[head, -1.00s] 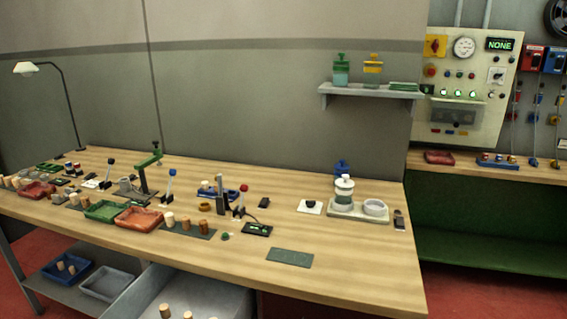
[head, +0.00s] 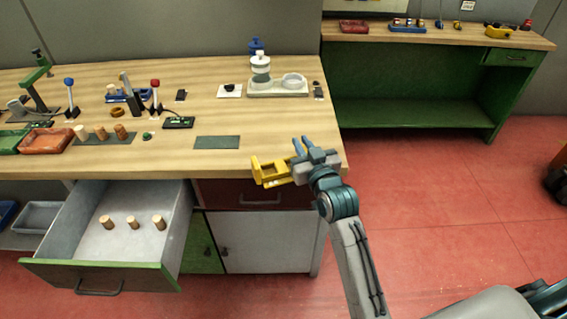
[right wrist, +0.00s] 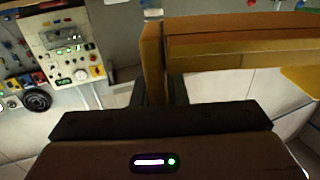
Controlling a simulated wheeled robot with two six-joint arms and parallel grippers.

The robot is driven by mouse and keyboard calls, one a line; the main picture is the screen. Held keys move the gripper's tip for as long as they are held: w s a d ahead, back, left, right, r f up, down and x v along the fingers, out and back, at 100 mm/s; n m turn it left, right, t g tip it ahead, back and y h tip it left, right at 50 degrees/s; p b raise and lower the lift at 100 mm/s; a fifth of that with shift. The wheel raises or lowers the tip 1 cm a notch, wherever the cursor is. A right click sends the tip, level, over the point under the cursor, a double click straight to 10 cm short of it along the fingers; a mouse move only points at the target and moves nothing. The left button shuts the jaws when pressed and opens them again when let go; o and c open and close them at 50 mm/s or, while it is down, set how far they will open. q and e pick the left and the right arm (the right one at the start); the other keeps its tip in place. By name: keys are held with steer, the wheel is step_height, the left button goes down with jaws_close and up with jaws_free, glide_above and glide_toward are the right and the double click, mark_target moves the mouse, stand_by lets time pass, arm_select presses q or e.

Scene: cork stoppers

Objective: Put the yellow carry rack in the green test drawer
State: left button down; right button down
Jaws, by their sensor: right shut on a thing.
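In the right wrist view the rack (right wrist: 240,45) fills the upper right, between the dark fingers. A grey drawer with a green front (head: 100,272) stands open at the lower left, to the left of the rack. Three corks (head: 132,222) stand inside it, with bare floor around them. My left gripper is not in view.
The bench top (head: 290,125) carries a green mat (head: 217,142), red tray (head: 46,141), corks and a white jar (head: 260,68). A closed red drawer (head: 225,190) sits beside the open one. A green bench at the back right has a closed drawer (head: 510,57). Red floor is open at right.

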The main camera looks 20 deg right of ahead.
steer(key=w+d+r+h, duration=0.1)
steer(key=w+d+r, duration=0.2)
steer(key=w+r, duration=0.2)
steer(key=shift+w+m, duration=0.3)
steer(key=shift+w, duration=0.4)
step_height(320, 180, down, 9)
steer(key=shift+f+p, duration=0.2)
steer(key=shift+p, duration=0.85)
steer(key=shift+f, duration=0.2)
steer(key=c, duration=1.5)
jaws_free()
